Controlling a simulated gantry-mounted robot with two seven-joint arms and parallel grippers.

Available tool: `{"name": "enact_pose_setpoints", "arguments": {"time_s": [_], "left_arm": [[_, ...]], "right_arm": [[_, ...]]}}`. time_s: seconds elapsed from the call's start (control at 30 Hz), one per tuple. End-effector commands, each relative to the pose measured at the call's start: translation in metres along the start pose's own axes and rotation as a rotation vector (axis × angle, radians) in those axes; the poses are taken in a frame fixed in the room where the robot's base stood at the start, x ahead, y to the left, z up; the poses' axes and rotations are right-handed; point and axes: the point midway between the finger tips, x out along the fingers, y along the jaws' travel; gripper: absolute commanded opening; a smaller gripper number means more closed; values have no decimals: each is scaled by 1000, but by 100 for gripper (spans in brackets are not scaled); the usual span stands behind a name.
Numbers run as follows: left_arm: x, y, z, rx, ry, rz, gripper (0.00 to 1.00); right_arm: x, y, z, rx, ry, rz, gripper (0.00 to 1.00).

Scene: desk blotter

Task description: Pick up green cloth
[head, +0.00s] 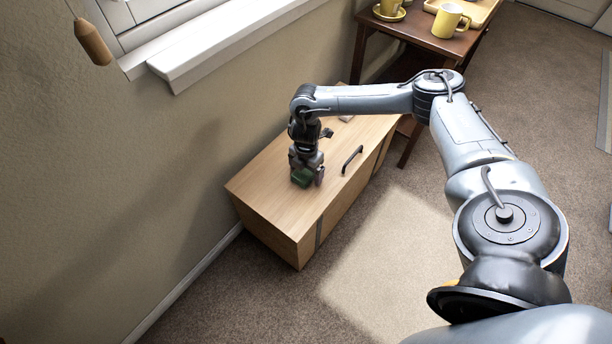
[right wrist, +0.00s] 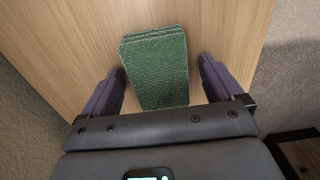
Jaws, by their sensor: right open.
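The green cloth (head: 301,178) is a small folded block with a leathery-looking texture, lying on top of the wooden chest. It fills the middle of the right wrist view (right wrist: 157,68). My right gripper (head: 306,180) is over the chest top, right at the cloth. In the right wrist view its two dark purple fingers (right wrist: 160,75) are apart, one on each side of the cloth, with a gap of wood showing on both sides. The gripper is open and holds nothing. My left gripper is in neither view.
The wooden chest (head: 262,192) stands along the wall, with a black handle (head: 352,159) on its top. A dark wooden table (head: 421,33) behind it bears a yellow mug (head: 446,21) and a cup (head: 389,7). A window sill (head: 225,45) juts out above. Carpet in front is clear.

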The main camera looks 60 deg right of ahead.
Motion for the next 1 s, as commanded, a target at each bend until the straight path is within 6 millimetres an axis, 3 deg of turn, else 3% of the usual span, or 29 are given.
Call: {"name": "enact_pose_setpoints", "arguments": {"time_s": [0.17,0.53,1.0], "left_arm": [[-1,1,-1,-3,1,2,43],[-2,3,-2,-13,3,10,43],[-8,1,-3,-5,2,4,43]], "right_arm": [[-1,0,0,0,0,0,91],[-1,0,0,-1,0,0,34],[-9,0,0,-1,0,-1,34]]}}
